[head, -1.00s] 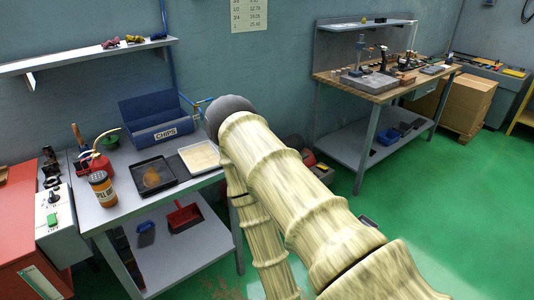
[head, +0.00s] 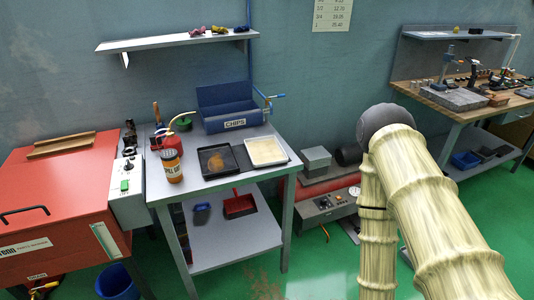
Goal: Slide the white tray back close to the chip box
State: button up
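The white tray (head: 287,150) lies flat on the grey cart top, at its right side, with a pale tan content inside. The blue chip box (head: 247,119), labelled CHIPS, stands behind it at the back of the cart with its lid raised. A small gap of cart top shows between the tray and the box. A black tray (head: 203,169) with a brown patch lies just left of the white tray. My arm, in a pale ribbed cover, is at the right of the picture, apart from the cart. My gripper is not seen.
An orange-labelled container (head: 173,168) and a red oil can (head: 168,143) stand at the cart's left. A red machine (head: 55,200) adjoins the left side. A lower shelf (head: 235,245) holds a red dustpan (head: 239,205).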

aim_at(265, 151)
jog(key=k, duration=0.65)
jog(key=u, duration=0.8)
jog(key=i, duration=1.55)
jog(key=z, duration=0.65)
